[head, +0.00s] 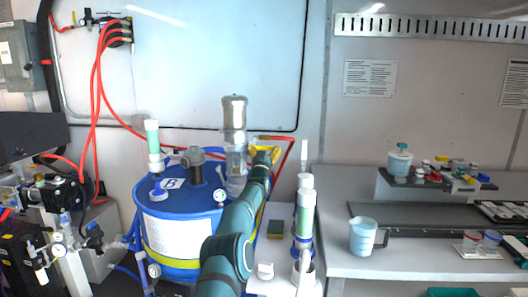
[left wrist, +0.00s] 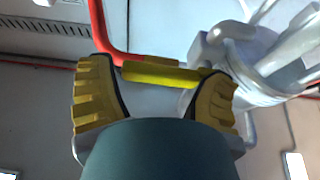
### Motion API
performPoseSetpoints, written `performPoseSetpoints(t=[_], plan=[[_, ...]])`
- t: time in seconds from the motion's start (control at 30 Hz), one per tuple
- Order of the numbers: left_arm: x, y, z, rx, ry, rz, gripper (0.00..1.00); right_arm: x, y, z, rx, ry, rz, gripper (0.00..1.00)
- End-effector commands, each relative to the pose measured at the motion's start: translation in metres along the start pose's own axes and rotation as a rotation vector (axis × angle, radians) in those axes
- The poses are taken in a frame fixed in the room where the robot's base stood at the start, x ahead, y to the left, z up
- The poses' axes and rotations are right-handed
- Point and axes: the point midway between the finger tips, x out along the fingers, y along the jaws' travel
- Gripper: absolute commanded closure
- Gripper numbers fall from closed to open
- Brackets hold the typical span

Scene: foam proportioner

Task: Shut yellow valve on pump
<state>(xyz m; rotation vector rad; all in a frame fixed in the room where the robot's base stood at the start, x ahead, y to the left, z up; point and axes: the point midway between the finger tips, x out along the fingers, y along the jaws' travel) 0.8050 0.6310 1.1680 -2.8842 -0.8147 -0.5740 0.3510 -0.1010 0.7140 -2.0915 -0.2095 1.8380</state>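The yellow valve handle (left wrist: 160,75) shows in the left wrist view as a flat yellow bar beside a red hose (left wrist: 100,28). My left gripper (left wrist: 152,78) has its two yellow fingers spread wide, with the handle across the gap near the fingertips. The right end of the handle is close to the right finger; I cannot tell if they touch. In the head view my left gripper (head: 265,154) is just right of the clear and grey pump (head: 235,112) on the blue drum (head: 178,215). There the gripper and arm largely hide the valve. My right gripper is not in view.
A white and green cylinder (head: 305,215) stands right of my left arm. A counter on the right holds a pale blue jug (head: 363,236) and a raised shelf of small parts (head: 425,178). Red hoses (head: 95,95) hang at left.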

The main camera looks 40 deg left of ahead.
Motion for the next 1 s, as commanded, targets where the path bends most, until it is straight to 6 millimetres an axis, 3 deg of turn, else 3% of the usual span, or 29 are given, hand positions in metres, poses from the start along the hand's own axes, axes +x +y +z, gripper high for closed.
performPoseSetpoints(t=[0.03, 0.47, 1.0], plan=[[0.003, 0.0, -0.014, 0.001, 0.022, -0.002, 0.02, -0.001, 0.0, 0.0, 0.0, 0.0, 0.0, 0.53], [-0.001, -0.002, -0.006, 0.001, 0.01, -0.002, 0.0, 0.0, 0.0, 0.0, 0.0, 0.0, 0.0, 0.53], [-0.036, -0.001, -0.006, 0.0, 0.009, -0.001, 0.0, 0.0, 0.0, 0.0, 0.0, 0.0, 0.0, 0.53]])
